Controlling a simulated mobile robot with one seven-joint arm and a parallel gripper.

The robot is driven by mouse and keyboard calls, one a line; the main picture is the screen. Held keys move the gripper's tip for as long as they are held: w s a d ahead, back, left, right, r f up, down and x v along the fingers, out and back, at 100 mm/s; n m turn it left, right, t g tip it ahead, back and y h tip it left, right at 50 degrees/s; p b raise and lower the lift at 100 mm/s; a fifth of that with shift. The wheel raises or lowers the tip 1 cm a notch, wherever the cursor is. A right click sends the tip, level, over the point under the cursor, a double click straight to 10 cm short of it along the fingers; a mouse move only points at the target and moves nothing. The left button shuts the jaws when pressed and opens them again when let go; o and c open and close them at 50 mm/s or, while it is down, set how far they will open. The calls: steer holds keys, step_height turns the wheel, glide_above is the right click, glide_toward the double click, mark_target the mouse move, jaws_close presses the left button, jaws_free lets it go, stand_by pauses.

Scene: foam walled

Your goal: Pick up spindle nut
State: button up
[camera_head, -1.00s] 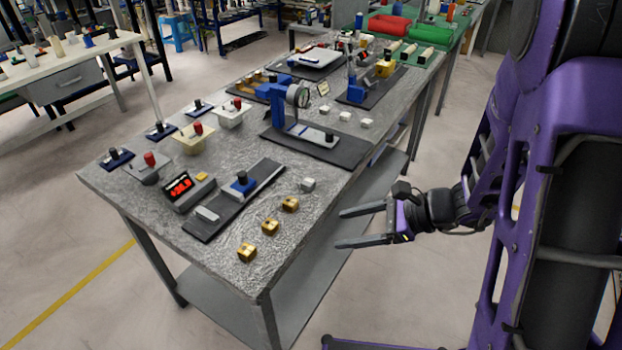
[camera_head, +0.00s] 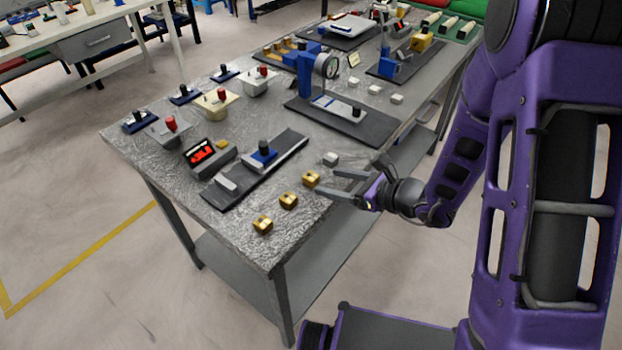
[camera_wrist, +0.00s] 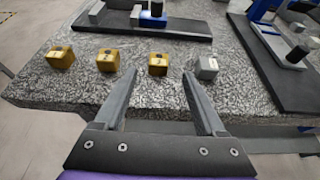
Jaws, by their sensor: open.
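Three small brass-coloured blocks stand in a row near the table's front edge: one nearest the corner (camera_head: 262,225), a middle one (camera_head: 288,200) and a far one (camera_head: 311,178). A similar grey block (camera_head: 330,159) stands beyond them. I cannot tell which is the spindle nut. In the wrist view the brass blocks show at left (camera_wrist: 60,57), centre-left (camera_wrist: 108,61) and centre (camera_wrist: 158,65), with the grey one (camera_wrist: 206,68) to the right. My gripper (camera_head: 328,182) is open and empty at the table edge, its fingers pointing towards the far brass block, apart from it.
A dark mat (camera_head: 225,193) with a blue-and-black fixture (camera_head: 263,152) lies behind the blocks. A dial gauge stand (camera_head: 306,78) stands on another mat further back. A red-lit display (camera_head: 202,153) is to the left. Bare tabletop lies around the blocks.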

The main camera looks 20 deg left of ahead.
mark_target(316, 178)
steer(key=x, duration=0.5)
steer(key=shift+a+f, duration=0.1)
steer(key=shift+a, duration=0.2)
steer(key=shift+c, duration=0.3)
jaws_close()
